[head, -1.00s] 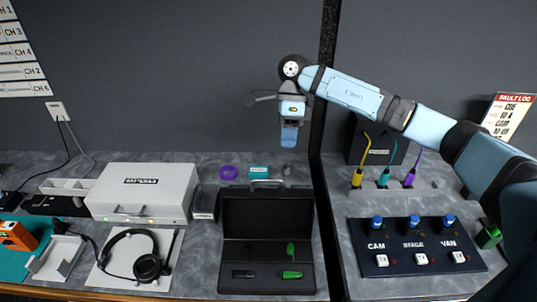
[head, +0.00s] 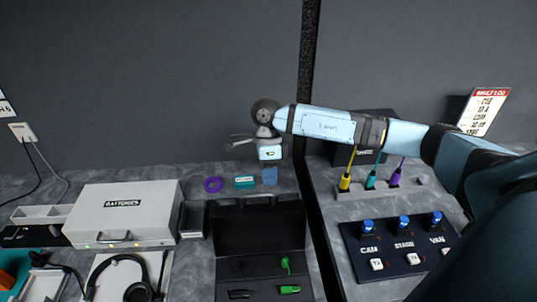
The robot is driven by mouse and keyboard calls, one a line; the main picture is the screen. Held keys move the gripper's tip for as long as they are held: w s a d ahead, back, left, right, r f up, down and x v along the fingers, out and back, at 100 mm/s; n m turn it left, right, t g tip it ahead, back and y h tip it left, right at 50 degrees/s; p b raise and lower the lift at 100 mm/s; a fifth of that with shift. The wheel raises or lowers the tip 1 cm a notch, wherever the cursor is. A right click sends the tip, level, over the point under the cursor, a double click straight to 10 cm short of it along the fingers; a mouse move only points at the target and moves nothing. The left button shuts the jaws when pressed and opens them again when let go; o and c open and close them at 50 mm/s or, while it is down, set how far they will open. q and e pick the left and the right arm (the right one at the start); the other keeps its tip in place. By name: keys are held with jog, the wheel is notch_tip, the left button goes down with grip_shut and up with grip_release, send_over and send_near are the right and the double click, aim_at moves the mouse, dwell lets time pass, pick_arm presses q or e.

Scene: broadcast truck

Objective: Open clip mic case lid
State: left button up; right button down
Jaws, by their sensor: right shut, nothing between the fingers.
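The clip mic case (head: 258,230) is a black case on the grey counter in the middle of the head view. Its lid stands raised at the back, and its dark tray faces up. In the tray lie a green clip-like piece (head: 285,265), a green piece (head: 289,289) and a black piece (head: 240,294). My right gripper (head: 270,178) is shut and empty. It points down just behind the raised lid, and its tips do not appear to hold the lid. My left gripper is not in view.
A white batteries case (head: 123,214) stands to the left, with a headset (head: 137,290) in front. A purple ring (head: 213,184) and a teal box (head: 244,182) sit behind the case. A button panel (head: 400,243) and colored cables (head: 370,180) are to the right.

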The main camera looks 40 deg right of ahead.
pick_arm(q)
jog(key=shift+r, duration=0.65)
pick_arm(e)
jog(key=shift+s+a+r, duration=0.1)
jog(key=shift+s+a, duration=0.2)
jog(key=shift+s, duration=0.2)
jog(key=shift+s+a, duration=0.3)
jog(key=shift+s, duration=0.2)
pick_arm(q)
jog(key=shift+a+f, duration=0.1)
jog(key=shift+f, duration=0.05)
pick_arm(e)
jog(key=shift+s+a+r+t, duration=0.2)
jog(key=shift+s+a+t, duration=0.1)
jog(key=shift+s, duration=0.15)
pick_arm(q)
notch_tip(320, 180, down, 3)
jog(key=b, duration=0.3)
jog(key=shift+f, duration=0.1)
pick_arm(e)
notch_tip(320, 180, up, 2)
jog(key=t+h, duration=0.1)
jog(key=t, duration=0.1)
send_over(272, 204)
jog(key=s+a, duration=0.2)
jog(key=s, duration=0.1)
jog(key=shift+w+d, duration=0.15)
